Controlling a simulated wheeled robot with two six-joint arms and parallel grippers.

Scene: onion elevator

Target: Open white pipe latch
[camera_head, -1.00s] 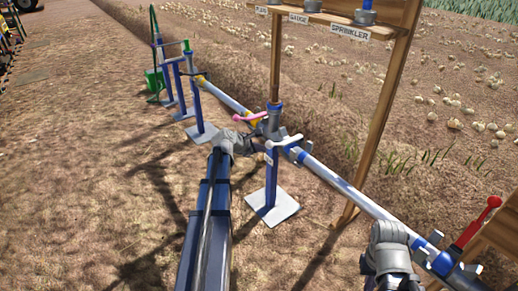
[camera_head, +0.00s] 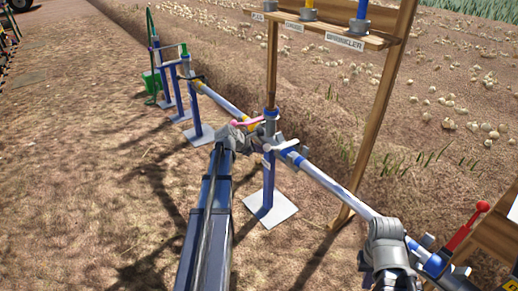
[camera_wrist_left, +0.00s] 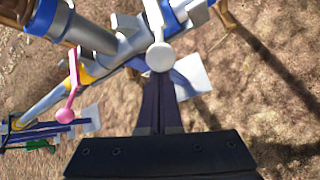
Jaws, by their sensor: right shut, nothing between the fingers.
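The white latch (camera_head: 283,146) sits on the pipe junction above the blue post in the head view. In the left wrist view the white latch (camera_wrist_left: 160,57) shows a round end, with its lever pointing up. My left gripper (camera_head: 248,133) is at the junction, close to the latch's left. In the left wrist view its dark fingers (camera_wrist_left: 161,88) reach up to the latch's round end; whether they touch or grip it I cannot tell. My right gripper (camera_head: 388,228) is shut and empty, over the pipe at the lower right.
A pink handle (camera_wrist_left: 66,114) lies left of the latch. The long pipe (camera_head: 340,191) runs toward a red lever (camera_head: 482,207) at right. A wooden frame (camera_head: 383,110) with a labelled shelf (camera_head: 325,30) stands behind. Open soil lies to the left.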

